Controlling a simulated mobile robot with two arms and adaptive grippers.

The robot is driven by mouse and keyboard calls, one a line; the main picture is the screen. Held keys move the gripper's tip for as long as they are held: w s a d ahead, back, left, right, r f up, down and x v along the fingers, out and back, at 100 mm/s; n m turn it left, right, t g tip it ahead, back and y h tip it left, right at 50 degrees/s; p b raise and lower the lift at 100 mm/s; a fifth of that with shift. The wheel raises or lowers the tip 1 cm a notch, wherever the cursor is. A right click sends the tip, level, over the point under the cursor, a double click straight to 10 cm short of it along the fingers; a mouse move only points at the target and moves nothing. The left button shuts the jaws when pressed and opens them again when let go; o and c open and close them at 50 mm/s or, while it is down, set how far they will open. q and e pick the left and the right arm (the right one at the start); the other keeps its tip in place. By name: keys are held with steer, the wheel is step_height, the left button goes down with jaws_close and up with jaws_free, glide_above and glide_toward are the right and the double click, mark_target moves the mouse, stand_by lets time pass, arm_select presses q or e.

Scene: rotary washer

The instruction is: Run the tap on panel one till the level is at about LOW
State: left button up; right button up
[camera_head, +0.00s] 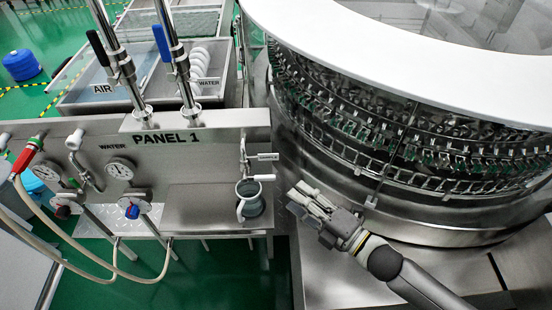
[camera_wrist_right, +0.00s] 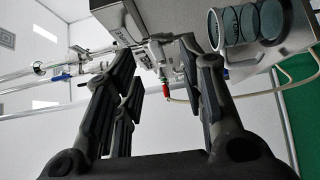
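The panel marked PANEL 1 (camera_head: 165,138) stands at the left. In the right wrist view the clear jug (camera_wrist_right: 245,24) shows dark bands at the upper right. Its water level and any LOW mark cannot be read. My right gripper (camera_head: 297,197) is open and empty, a little right of the jug, fingers pointing at it. My left gripper is not in view.
The large round washer (camera_head: 400,165) stands close behind and right of my right gripper.

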mark_target(269, 180)
steer(key=a, duration=0.1)
steer(key=w+a+p, duration=0.1)
steer(key=a, duration=0.1)
steer(key=w+a+r, duration=0.1)
steer(key=shift+w+a+r+p, duration=0.1)
steer(key=shift+w+a+p, duration=0.1)
steer(key=shift+a+p, duration=0.15)
steer(key=x, duration=0.3)
steer(key=shift+w+d, duration=0.1)
steer(key=shift+w, duration=0.1)
steer(key=shift+p+x, duration=0.35)
steer(key=shift+x, duration=0.4)
steer(key=shift+w+a, duration=0.1)
steer(key=shift+a, duration=0.15)
steer(key=shift+w+f, duration=0.1)
steer(key=shift+f, duration=0.1)
steer(key=c, duration=0.5)
jaws_close()
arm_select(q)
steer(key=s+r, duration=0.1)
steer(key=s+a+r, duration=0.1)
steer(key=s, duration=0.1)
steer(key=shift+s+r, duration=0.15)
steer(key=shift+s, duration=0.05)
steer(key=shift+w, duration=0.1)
